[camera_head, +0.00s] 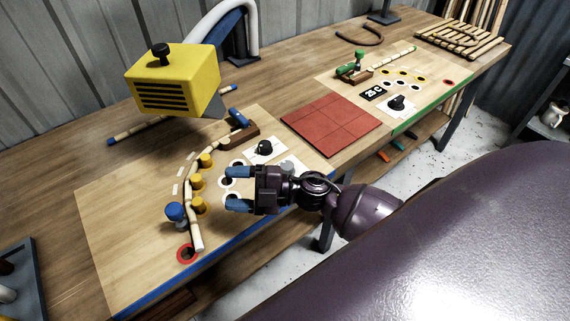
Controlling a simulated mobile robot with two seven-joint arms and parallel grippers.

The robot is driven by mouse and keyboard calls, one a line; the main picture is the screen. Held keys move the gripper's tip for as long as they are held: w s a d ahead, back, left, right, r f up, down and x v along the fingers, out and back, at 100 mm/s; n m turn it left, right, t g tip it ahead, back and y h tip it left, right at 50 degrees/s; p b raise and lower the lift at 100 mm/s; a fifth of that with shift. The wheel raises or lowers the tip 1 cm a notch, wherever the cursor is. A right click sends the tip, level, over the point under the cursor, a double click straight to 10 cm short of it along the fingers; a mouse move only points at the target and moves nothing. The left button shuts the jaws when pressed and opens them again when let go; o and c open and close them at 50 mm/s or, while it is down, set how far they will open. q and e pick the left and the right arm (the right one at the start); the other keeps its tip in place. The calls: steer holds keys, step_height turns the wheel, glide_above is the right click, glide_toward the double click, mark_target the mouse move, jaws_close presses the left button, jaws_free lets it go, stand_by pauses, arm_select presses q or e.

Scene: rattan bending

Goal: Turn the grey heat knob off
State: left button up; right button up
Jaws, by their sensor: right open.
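My right gripper (233,189) reaches in from the right over the near board. Its two blue-tipped fingers are apart and empty, pointing left, near white-ringed holes. A small grey knob-like shape (287,168) on a white plate shows just behind the gripper's body and is partly hidden by it, so its setting cannot be read. A black knob (265,147) on another white plate stands a little farther back, clear of the fingers. My left gripper is not in view.
A pale rattan rod (189,207) curves around yellow pegs, near a blue-topped peg (175,211). A red tiled mat (331,124) lies right of it. The far board has a black knob (398,102).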

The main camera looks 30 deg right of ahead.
steer(key=a+n+g, duration=0.1)
steer(key=n+g, duration=0.3)
steer(key=n+g+h+p, duration=0.1)
steer(key=n+g+h, duration=0.5)
steer(key=h, duration=1)
glide_toward(287, 164)
step_height(287, 164, down, 10)
steer(key=shift+a+r+p, duration=0.1)
steer(key=shift+a+p, duration=0.05)
steer(key=shift+p, duration=0.2)
steer(key=shift+c, duration=0.3)
steer(key=c, duration=0.9)
